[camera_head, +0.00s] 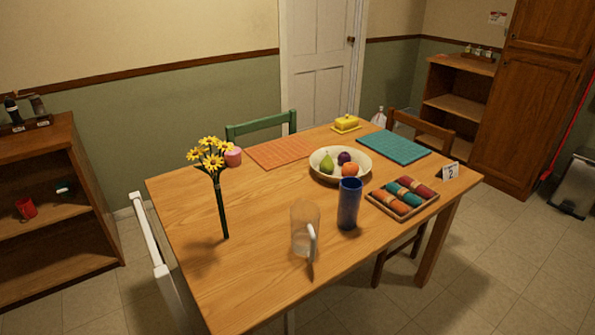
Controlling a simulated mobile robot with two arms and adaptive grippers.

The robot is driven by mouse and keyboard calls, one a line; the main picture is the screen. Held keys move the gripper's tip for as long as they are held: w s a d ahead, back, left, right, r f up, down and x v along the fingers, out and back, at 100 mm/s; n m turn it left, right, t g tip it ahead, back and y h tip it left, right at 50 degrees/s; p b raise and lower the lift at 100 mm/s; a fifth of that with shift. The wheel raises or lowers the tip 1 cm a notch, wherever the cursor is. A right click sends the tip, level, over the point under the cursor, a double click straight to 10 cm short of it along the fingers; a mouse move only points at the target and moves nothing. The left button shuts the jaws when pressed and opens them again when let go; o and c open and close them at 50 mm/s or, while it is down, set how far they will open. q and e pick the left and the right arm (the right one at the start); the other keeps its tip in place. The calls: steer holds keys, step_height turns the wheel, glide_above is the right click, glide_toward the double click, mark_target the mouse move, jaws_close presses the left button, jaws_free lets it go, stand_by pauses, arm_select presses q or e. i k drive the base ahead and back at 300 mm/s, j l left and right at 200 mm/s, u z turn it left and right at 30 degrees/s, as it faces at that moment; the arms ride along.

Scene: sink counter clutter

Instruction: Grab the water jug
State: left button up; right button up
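The water jug (303,226) is a clear, frosted-looking pitcher standing upright near the front edge of the wooden table (265,275). Its pale handle faces the front and slightly right. I cannot tell whether there is water in it. Neither of my grippers is in view, and nothing is touching the jug.
A dark blue tumbler (349,204) stands close right of the jug. Near it are a fruit bowl (325,174) and a tray of rolled napkins (430,206). Yellow flowers (223,205) stand on the left. A white chair-like frame (153,245) is at the left edge. The front-left tabletop is clear.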

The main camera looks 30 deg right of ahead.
mark_target(305, 214)
steer(key=z, duration=1.3)
